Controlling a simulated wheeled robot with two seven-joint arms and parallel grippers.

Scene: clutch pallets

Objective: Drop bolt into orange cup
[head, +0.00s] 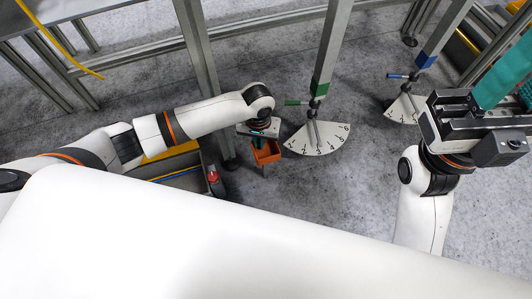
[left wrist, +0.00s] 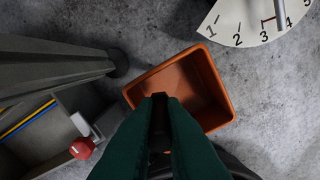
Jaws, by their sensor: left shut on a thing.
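The orange cup (head: 267,155) is an open box-like bin below my left gripper (head: 261,139) in the head view. In the left wrist view the cup (left wrist: 166,79) shows its open top, with the green fingers (left wrist: 160,112) over its near side. The left gripper is shut on a small dark thing, likely the bolt (left wrist: 160,106), held at the fingertips over the cup's opening; its shape is mostly hidden. My right gripper (head: 500,78), with teal fingers, is raised at the right edge of the head view, away from the cup; its opening cannot be made out.
A white numbered dial (head: 318,139) with a green-handled lever is right of the cup, and a second dial (head: 403,109) with a blue handle is farther right. A metal post (head: 198,70) and a grey box with a red knob (head: 212,176) stand left of the cup.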

